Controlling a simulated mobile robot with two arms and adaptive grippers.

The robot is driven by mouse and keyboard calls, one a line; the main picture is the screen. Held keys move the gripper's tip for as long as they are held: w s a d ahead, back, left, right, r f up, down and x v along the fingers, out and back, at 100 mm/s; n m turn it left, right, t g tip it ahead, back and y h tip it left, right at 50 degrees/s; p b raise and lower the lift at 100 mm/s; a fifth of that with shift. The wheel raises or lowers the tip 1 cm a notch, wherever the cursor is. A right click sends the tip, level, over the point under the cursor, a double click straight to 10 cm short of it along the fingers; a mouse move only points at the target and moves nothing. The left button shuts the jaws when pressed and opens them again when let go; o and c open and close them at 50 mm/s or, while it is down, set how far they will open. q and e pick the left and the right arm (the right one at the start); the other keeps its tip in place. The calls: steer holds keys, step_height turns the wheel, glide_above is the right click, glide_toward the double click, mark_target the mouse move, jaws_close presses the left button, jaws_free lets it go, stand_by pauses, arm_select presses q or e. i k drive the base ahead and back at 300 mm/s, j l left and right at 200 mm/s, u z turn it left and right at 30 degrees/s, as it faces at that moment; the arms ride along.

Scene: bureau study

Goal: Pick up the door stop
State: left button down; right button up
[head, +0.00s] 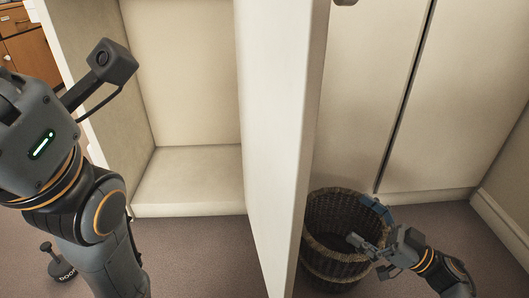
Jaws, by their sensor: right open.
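The door stop (62,267) is a small black weight with an upright handle and pale lettering on its side. It stands on the carpet at the lower left of the head view, beside my left arm, which partly covers its right side. My left arm fills the left side, and the fingers of its gripper are out of view. My right gripper (365,224) is open and empty, over the wicker basket at the lower right. It is far from the door stop, across the open door.
A tall cream door (283,130) stands open between my arms. Left of it is an empty cabinet (190,175). The wicker basket (325,268) stands on the carpet in front of closed cabinet doors (465,110). Wooden drawers (30,55) show at the upper left.

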mark_target(58, 269)
steer(key=k+j, duration=0.8)
